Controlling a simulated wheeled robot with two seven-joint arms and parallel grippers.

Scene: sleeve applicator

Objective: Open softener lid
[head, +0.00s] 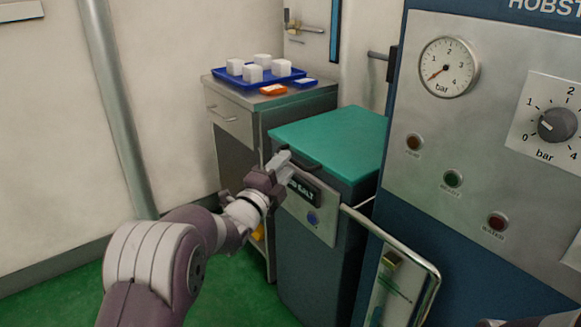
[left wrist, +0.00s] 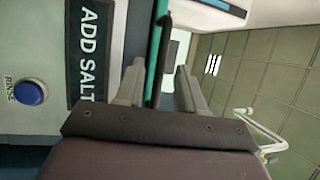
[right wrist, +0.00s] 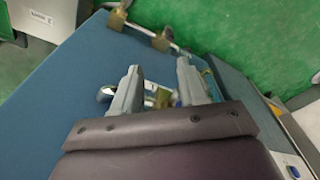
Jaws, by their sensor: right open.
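The softener is a dark blue cabinet (head: 315,255) with a shut teal lid (head: 335,135). A dark handle (head: 303,161) sits at the lid's front edge, above an ADD SALT display (head: 303,188). My left gripper (head: 284,160) is at the left end of this handle. In the left wrist view its fingers (left wrist: 158,82) are apart, with the teal lid edge (left wrist: 155,55) and dark handle (left wrist: 165,20) lying beyond the gap. Contact cannot be told. My right gripper (right wrist: 157,72) is open, over a blue panel and metal fittings, away from the lid.
A blue machine with a gauge panel (head: 485,130) stands close at the right. A bent metal rail (head: 405,247) juts out in front of it. Behind the softener, a grey cabinet (head: 232,122) carries a blue tray (head: 225,76) with white blocks. Green floor is clear at lower left.

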